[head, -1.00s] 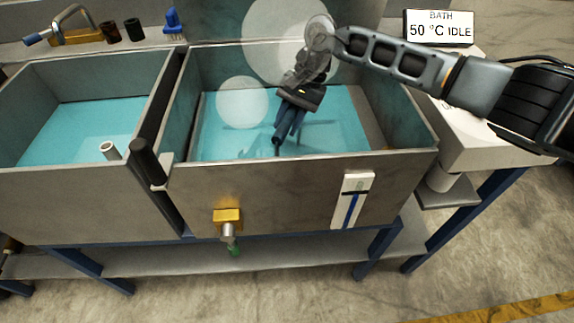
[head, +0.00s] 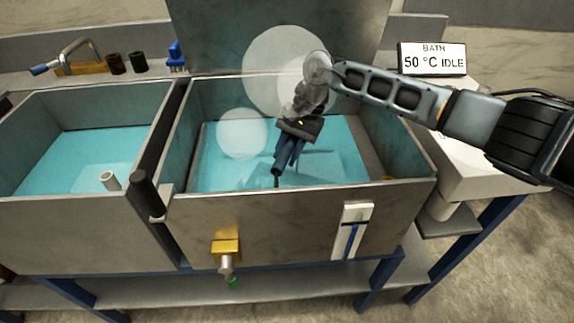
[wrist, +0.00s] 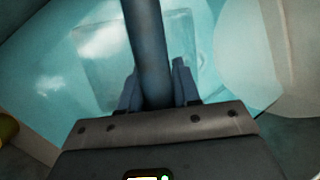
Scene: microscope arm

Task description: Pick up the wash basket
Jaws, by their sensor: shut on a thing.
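My gripper (head: 286,158) hangs inside the right steel tank, over the blue liquid. It is shut on a round blue-grey bar, which appears to be the wash basket's handle (wrist: 150,50). In the wrist view the bar runs between the two fingers and out past the top edge. In the head view only a short dark end of it shows below the fingers. A pale, roughly square shape (wrist: 105,55) shows in the liquid beyond the fingers. I cannot tell whether it is the basket body, which is otherwise not clear in either view.
The right tank's front wall (head: 290,225) and side walls surround the gripper. A left tank (head: 70,235) holds blue liquid and a pale tube (head: 110,181). A bath display (head: 433,59) reads 50 °C idle.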

